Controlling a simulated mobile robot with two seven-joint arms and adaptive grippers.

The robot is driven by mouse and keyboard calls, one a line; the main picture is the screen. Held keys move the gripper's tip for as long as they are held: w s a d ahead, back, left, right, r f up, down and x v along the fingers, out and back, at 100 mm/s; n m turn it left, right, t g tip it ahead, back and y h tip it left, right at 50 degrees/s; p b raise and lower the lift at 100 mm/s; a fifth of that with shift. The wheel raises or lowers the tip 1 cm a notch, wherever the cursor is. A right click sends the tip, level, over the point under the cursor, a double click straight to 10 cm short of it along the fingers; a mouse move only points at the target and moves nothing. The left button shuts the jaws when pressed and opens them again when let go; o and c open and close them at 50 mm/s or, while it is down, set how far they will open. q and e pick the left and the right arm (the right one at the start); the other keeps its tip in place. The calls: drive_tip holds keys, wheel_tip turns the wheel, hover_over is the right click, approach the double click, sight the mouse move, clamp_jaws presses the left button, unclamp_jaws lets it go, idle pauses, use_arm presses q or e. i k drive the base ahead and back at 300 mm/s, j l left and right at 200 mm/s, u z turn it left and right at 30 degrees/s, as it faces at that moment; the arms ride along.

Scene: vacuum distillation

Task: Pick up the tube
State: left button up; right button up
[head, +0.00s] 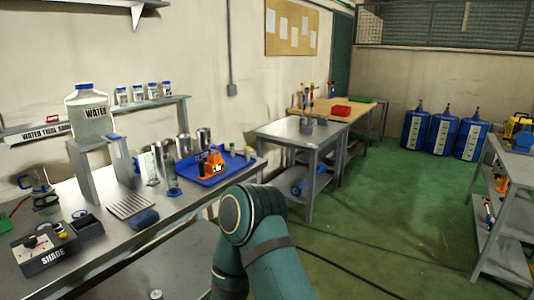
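No thing can be singled out with certainty as the tube. A slim clear glass cylinder with a blue base (173,180) stands upright on the left steel bench, just left of the blue tray (190,171). Another tall clear vessel (122,163) stands further left, in front of the raised shelf. An orange and black item (212,163) sits on the blue tray, its details too small to read. Neither gripper shows.
The left bench (115,232) also bears a water jug (90,112), metal cylinders (203,138), a slotted rack (130,205) and a black shaker box (47,250). A second steel table (300,133) stands beyond. Blue barrels (442,132) stand at the back; the green floor between is mostly clear.

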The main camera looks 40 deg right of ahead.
sight(212, 148)
drive_tip(key=z, duration=1.15)
